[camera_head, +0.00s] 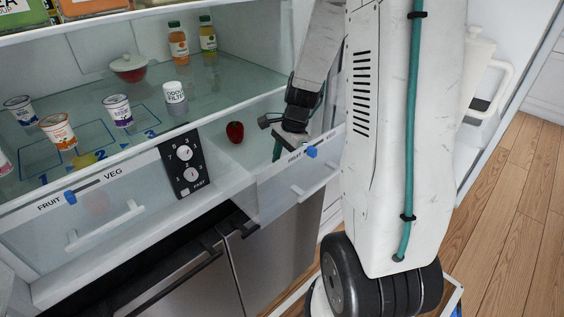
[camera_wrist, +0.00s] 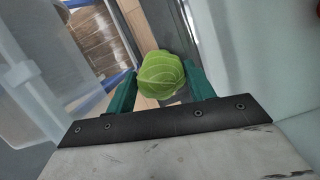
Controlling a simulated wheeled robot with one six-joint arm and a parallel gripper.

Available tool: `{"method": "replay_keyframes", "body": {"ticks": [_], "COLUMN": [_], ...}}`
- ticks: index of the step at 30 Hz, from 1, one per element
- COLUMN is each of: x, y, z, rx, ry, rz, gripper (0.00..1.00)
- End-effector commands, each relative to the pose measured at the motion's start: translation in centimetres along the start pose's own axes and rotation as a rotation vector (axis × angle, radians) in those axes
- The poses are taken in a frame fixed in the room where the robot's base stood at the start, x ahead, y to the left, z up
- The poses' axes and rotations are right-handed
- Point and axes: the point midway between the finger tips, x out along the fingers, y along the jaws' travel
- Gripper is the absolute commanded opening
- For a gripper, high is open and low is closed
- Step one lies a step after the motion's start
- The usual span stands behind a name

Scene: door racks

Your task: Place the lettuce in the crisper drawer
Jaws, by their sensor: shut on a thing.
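A round, bright green lettuce (camera_wrist: 162,76) sits between the two teal fingers of my gripper (camera_wrist: 162,92) in the wrist view. The gripper is shut on it. In the head view my gripper (camera_head: 279,147) points down just behind the front of the right drawer (camera_head: 300,188), which seems pulled out and has a blue slider (camera_head: 311,152) by the word FRUIT. The lettuce cannot be made out there. The left drawer (camera_head: 105,222) has a FRUIT–VEG slider (camera_head: 70,197).
A red fruit or pepper (camera_head: 235,131) lies left of my gripper. The glass shelf (camera_head: 140,130) above the left drawer holds several cups, a red bowl (camera_head: 129,68) and bottles (camera_head: 178,45). A dial panel (camera_head: 184,168) stands between the drawers. A white pitcher (camera_head: 478,75) is at right.

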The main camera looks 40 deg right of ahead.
Motion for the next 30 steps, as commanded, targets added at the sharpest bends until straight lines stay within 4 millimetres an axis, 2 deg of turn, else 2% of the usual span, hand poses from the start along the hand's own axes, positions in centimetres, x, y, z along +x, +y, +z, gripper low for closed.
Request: {"method": "replay_keyframes", "body": {"ticks": [9,10,12,23,26,30], "x": [0.3,0.3,0.3,-0.2,-1.4,-4.3], "y": [0.0,0.0,0.0,-0.1,-0.1,-0.1], "z": [-0.1,-0.1,-0.1,0.0,0.0,0.0], "rx": [0.0,0.0,0.0,-0.001,0.0,-0.001], "ry": [0.0,-0.001,0.0,0.001,0.0,0.002], "rz": [0.0,0.0,0.0,-0.002,-0.004,-0.007], "gripper": [0.28,0.56,0.76,0.76,0.76,0.76]}}
